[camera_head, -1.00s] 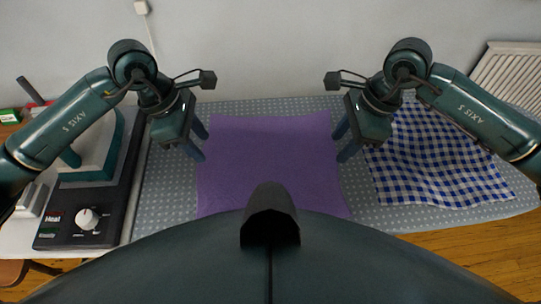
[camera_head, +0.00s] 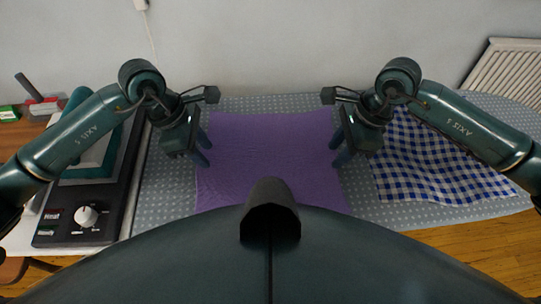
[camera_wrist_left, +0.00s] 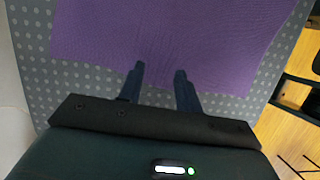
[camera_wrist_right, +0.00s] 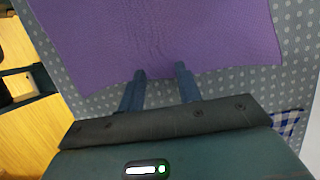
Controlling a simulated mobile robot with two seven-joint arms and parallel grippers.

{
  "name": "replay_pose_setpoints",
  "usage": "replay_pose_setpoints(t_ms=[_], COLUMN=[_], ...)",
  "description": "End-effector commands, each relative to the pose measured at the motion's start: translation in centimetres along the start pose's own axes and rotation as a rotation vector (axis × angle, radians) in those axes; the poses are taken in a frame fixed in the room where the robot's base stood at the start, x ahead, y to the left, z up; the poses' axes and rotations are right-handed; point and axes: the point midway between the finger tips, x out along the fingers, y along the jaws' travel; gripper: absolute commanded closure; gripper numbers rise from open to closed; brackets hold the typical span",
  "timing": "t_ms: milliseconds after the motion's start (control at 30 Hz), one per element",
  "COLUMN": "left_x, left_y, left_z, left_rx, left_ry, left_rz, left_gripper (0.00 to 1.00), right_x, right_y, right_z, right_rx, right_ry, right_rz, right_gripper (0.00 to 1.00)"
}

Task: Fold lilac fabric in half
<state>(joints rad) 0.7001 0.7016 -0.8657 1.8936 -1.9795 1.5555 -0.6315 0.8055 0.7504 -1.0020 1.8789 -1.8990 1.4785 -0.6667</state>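The lilac fabric (camera_head: 270,160) lies flat and unfolded on the dotted grey cover, its front part hidden behind my own body. My left gripper (camera_head: 207,154) is open at the fabric's left edge; in the left wrist view its fingertips (camera_wrist_left: 159,68) overlap the lilac fabric (camera_wrist_left: 180,35). My right gripper (camera_head: 335,154) is open at the right edge; in the right wrist view its fingertips (camera_wrist_right: 160,70) also overlap the fabric (camera_wrist_right: 155,35). Nothing is held between either pair of fingers. I cannot tell whether the fingers touch the cloth.
A blue-and-white checked cloth (camera_head: 440,160) lies to the right. A heat press (camera_head: 85,215) with a dial stands at the left. The dotted grey cover (camera_head: 165,190) is bare between the press and the fabric. A wall is behind.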

Motion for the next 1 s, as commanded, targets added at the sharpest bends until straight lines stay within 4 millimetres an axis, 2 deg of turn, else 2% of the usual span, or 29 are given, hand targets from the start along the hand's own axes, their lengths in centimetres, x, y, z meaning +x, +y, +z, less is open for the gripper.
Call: replay_pose_setpoints(t_ms=[800, 1000], left_x=[0.14, 0.15], left_y=[-0.07, -0.07], left_z=[-0.09, -0.11], left_rx=[-0.001, -0.001], left_ry=[0.002, 0.003], left_rz=[-0.003, -0.003], left_gripper=[1.0, 1.0], right_x=[0.12, 0.13], right_y=[0.08, 0.09], right_z=[-0.07, -0.09], right_rx=[0.001, 0.001], right_ry=[0.002, 0.002], right_rz=[0.003, 0.004], right_gripper=[1.0, 1.0])
